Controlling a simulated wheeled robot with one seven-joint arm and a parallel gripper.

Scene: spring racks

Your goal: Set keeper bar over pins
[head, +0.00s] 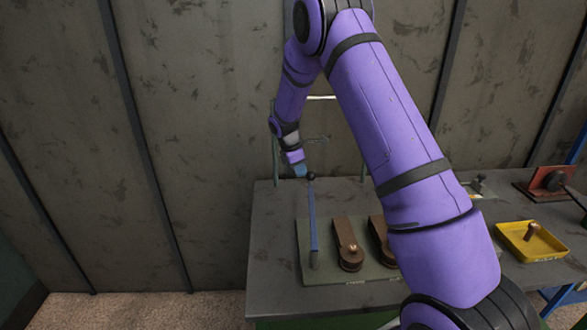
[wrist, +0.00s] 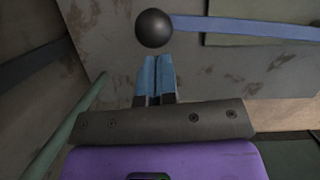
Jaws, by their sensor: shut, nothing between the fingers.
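A long blue bar (head: 313,228) with a black ball knob (head: 311,176) at its far end runs along the left side of a grey-green base plate (head: 335,278); it looks like the keeper bar. Two brown arms, one left (head: 347,240) and one right (head: 378,230), lie on the plate with round brass pin tops; my arm partly hides the right one. My gripper (head: 300,171) is shut and empty, just left of the knob. In the wrist view, the blue fingertips (wrist: 156,62) point at the knob (wrist: 153,28), with a small gap; the bar (wrist: 250,28) extends right.
The grey table (head: 275,285) has bare space left of the plate. A yellow tray (head: 510,233) holding a small brown piece (head: 531,230) and a red block (head: 546,178) are at right. A thin green frame (head: 275,160) stands behind my gripper, near the wall.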

